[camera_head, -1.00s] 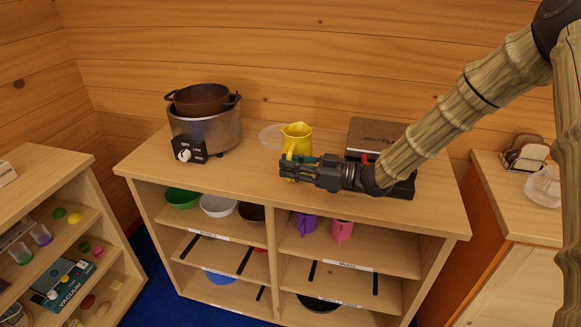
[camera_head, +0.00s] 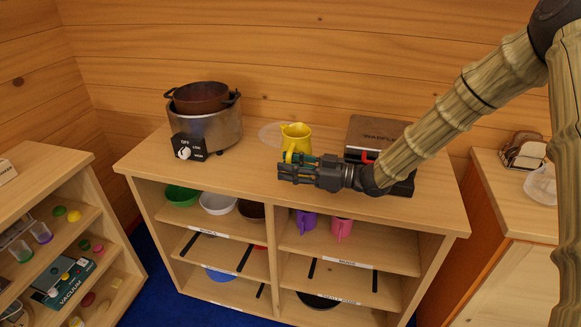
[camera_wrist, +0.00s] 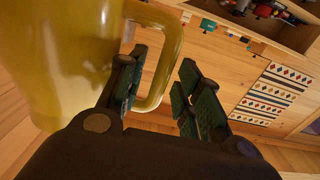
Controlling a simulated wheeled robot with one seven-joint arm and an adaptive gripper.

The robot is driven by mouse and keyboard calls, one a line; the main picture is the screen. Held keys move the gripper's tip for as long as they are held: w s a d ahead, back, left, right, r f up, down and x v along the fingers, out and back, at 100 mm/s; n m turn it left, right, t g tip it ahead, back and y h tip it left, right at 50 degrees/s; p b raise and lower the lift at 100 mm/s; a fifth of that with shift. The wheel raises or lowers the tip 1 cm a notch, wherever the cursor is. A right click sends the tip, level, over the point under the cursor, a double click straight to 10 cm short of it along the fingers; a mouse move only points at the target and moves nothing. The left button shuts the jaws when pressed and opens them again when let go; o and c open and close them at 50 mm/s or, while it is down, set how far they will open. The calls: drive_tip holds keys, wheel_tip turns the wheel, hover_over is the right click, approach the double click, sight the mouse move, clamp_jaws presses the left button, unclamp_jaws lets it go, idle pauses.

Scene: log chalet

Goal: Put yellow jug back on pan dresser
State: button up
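The yellow jug (camera_head: 296,133) stands upright on top of the wooden dresser (camera_head: 245,174), towards the back and near the middle. My gripper (camera_head: 285,166) is low over the dresser top, in front of the jug. In the wrist view the jug (camera_wrist: 65,60) fills the upper left, with its handle towards my gripper (camera_wrist: 163,58). The fingers are apart, and the handle shows between them with a gap to the right finger. Contact with the left finger cannot be told. The lower jug is partly hidden by my gripper in the head view.
A cooker (camera_head: 207,132) with a brown pot (camera_head: 200,98) stands left of the jug. A dark waffle maker (camera_head: 376,132) stands right, close to my arm.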

drive_tip(key=b+v, duration=0.1)
drive_tip(key=v, duration=1.1)
drive_tip(key=shift+r+b, duration=0.2)
drive_tip(key=shift+b, duration=0.15)
